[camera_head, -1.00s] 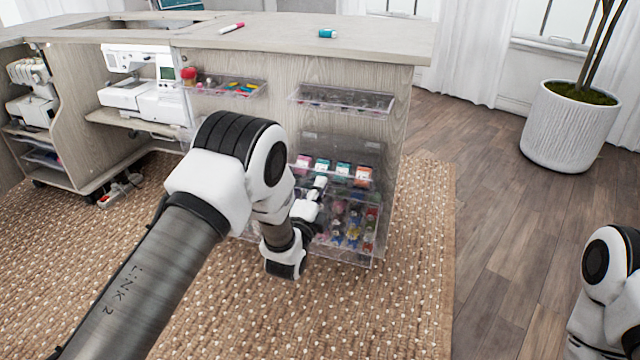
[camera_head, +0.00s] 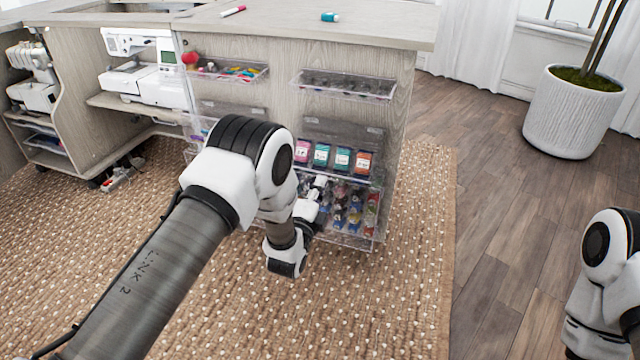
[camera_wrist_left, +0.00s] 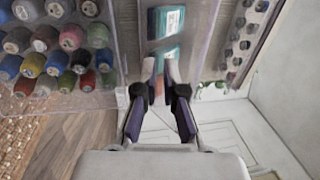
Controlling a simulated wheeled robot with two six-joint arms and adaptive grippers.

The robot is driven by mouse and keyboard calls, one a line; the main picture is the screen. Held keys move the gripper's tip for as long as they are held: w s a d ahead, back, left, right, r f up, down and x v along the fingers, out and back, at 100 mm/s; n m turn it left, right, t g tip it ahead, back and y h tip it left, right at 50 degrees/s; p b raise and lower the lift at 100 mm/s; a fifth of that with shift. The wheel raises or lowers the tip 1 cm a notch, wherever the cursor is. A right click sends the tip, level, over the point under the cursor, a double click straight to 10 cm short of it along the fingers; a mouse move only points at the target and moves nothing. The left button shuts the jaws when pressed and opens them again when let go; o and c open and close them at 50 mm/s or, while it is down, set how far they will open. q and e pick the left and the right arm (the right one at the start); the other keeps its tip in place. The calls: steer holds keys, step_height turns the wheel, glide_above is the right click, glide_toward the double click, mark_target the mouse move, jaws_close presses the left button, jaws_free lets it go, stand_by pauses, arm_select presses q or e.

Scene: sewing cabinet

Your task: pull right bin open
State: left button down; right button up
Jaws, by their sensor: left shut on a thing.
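The right bin (camera_head: 345,130) is a clear bin on the cabinet's end panel, holding a row of pink, teal and orange labelled packs. It stands out from the panel. My left gripper (camera_head: 319,183) is at its front edge, below the packs.
Another clear bin (camera_head: 345,85) is above, and a bin of thread spools (camera_head: 355,212) is below; the spools also show in the left wrist view (camera_wrist_left: 70,38). A woven rug (camera_head: 420,230) covers the floor. A white planter (camera_head: 572,112) stands at right.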

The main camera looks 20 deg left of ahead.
arm_select(q)
steer(key=shift+f, duration=0.1)
stand_by(0.4)
steer(key=c, duration=1.2)
jaws_free()
steer(key=shift+c, duration=0.2)
steer(key=s+f, duration=0.2)
steer(key=s, duration=1)
steer(key=shift+a, duration=0.2)
